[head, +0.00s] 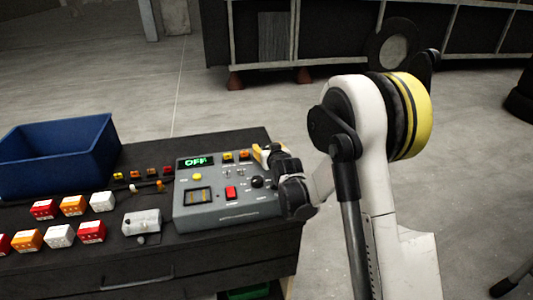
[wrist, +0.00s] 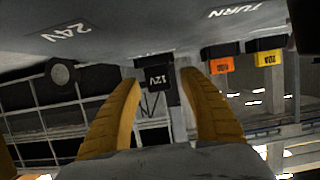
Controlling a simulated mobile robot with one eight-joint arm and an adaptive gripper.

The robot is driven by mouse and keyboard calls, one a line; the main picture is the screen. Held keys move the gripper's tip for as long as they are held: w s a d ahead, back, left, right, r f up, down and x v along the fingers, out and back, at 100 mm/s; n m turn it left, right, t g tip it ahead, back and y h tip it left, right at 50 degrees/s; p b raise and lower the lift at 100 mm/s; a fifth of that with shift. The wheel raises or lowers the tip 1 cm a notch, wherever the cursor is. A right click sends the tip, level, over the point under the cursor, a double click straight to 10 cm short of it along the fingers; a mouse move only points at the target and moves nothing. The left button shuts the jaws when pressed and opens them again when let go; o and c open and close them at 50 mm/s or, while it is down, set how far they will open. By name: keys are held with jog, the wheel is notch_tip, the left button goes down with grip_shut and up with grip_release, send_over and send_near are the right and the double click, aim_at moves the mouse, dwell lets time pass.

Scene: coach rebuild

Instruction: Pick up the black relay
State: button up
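The black relay (wrist: 158,77), marked 12V, hangs from the grey panel face in the wrist view, which looks upside down. My gripper (wrist: 160,84) is open, with one yellow finger on each side of the relay. A gap shows between the relay and the left finger; whether the right finger touches it I cannot tell. In the head view my gripper (head: 263,153) is at the back right corner of the grey control box (head: 213,213). My wrist hides the relay there.
An orange fuse (wrist: 222,63) and a yellow fuse (wrist: 268,55) sit close beside the right finger. The dark cabinet top (head: 140,160) also holds a blue bin (head: 85,160), a small grey device (head: 141,222) and several coloured blocks. Open floor lies to the right.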

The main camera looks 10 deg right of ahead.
grip_shut()
